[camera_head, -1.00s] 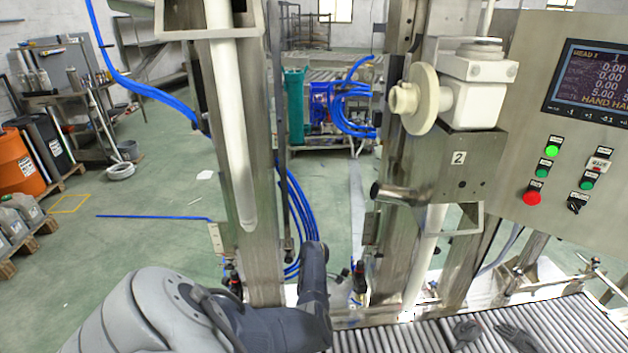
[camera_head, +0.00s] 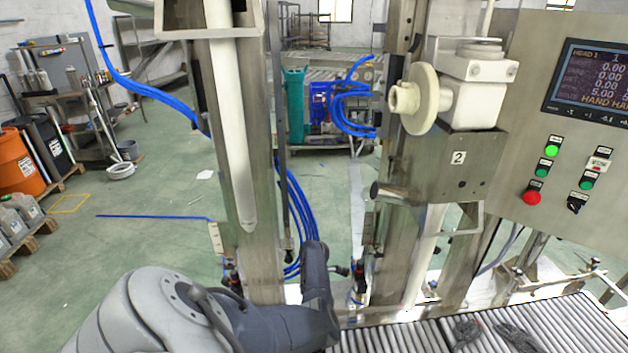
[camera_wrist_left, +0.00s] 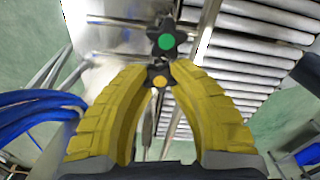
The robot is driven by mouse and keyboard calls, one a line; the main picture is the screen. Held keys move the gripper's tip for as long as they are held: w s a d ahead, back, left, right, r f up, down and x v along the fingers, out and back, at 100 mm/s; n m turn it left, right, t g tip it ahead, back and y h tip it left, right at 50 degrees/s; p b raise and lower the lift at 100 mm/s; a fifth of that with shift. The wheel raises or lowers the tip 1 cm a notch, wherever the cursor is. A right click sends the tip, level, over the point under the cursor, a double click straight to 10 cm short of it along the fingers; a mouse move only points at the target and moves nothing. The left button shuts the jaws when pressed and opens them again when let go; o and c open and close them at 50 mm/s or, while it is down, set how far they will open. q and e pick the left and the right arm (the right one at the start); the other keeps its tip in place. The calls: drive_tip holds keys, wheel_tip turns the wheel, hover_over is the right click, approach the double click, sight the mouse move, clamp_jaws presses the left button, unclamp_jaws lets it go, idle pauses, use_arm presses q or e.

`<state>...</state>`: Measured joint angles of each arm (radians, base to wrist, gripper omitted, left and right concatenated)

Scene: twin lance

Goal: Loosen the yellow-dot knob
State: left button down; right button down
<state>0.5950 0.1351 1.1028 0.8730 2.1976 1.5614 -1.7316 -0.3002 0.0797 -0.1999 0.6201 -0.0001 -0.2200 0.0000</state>
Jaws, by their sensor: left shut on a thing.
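The yellow-dot knob (camera_wrist_left: 159,82), a dark lobed knob with a yellow centre, is in the left wrist view at the middle of the picture. My left gripper (camera_wrist_left: 159,74) has two ribbed yellow fingers, whose tips are closed on this knob from both sides. A dark star-shaped knob with a green dot (camera_wrist_left: 166,42) lies just beyond the fingertips, apart from them. In the head view my left arm reaches in from the bottom left; its fingers and the yellow-dot knob are hidden there. My right gripper is in neither view.
A roller conveyor (camera_head: 395,340) runs along the lower right, with dark gloves (camera_head: 518,338) lying on it. Steel columns and a filling head with a white round flange (camera_head: 425,98) stand above. A control panel (camera_head: 520,150) is at the right. Blue hoses (camera_wrist_left: 35,112) hang near the left finger.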

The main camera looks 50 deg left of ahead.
use_arm(q)
drive_tip(key=shift+n, duration=0.4)
drive_tip(key=c, duration=1)
unclamp_jaws()
drive_tip(key=shift+r, duration=0.1)
wheel_tip(320, 180, up, 12)
drive_tip(key=shift+f, duration=0.1)
